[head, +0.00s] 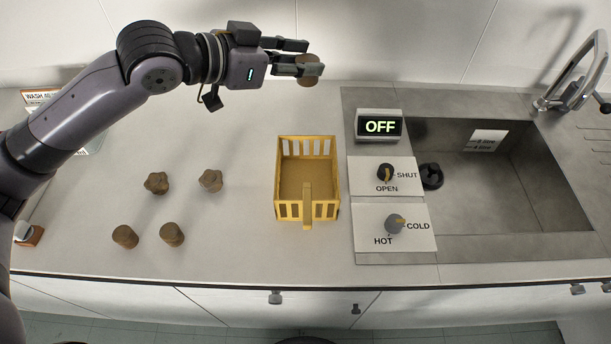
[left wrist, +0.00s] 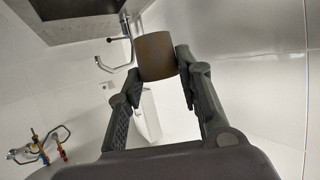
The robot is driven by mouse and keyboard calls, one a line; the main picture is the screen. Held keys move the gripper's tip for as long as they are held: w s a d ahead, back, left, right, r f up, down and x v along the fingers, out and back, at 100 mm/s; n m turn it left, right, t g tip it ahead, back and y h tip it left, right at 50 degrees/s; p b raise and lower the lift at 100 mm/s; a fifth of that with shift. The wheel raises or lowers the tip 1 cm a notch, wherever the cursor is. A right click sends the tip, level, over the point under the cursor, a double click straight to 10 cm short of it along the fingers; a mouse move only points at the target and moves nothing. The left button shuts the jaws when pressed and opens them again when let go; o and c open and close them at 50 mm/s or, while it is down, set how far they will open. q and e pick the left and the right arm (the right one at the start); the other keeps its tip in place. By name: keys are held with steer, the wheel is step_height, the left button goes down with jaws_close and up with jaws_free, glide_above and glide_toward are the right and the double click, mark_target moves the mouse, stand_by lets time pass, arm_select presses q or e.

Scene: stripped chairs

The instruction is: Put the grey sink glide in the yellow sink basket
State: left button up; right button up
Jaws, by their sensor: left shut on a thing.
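My left gripper (head: 311,57) is shut on a brown round glide (head: 308,80), held above the back of the counter, behind and slightly right of the yellow basket. In the left wrist view the glide (left wrist: 157,55) shows as a short brown cylinder between the fingertips. No grey shows on it. The yellow sink basket (head: 332,207) stands upright on the counter left of the sink, and looks empty. Several other brown glides lie left of it: two lobed ones (head: 157,183) (head: 210,180) and two round ones (head: 125,236) (head: 171,234). My right gripper is out of view.
A sink (head: 510,180) with a curved tap (head: 573,80) is at the right. A display reading OFF (head: 379,126), a SHUT/OPEN knob (head: 385,173) and a HOT/COLD knob (head: 395,224) stand between basket and sink. A black round piece (head: 432,176) is at the sink's left edge.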

arm_select(q)
step_height(320, 180, down, 20)
steer(key=p, duration=0.3)
steer(key=shift+r, duration=0.15)
steer(key=shift+f+b, duration=0.35)
steer(key=shift+f, duration=0.25)
steer(key=o, duration=0.7)
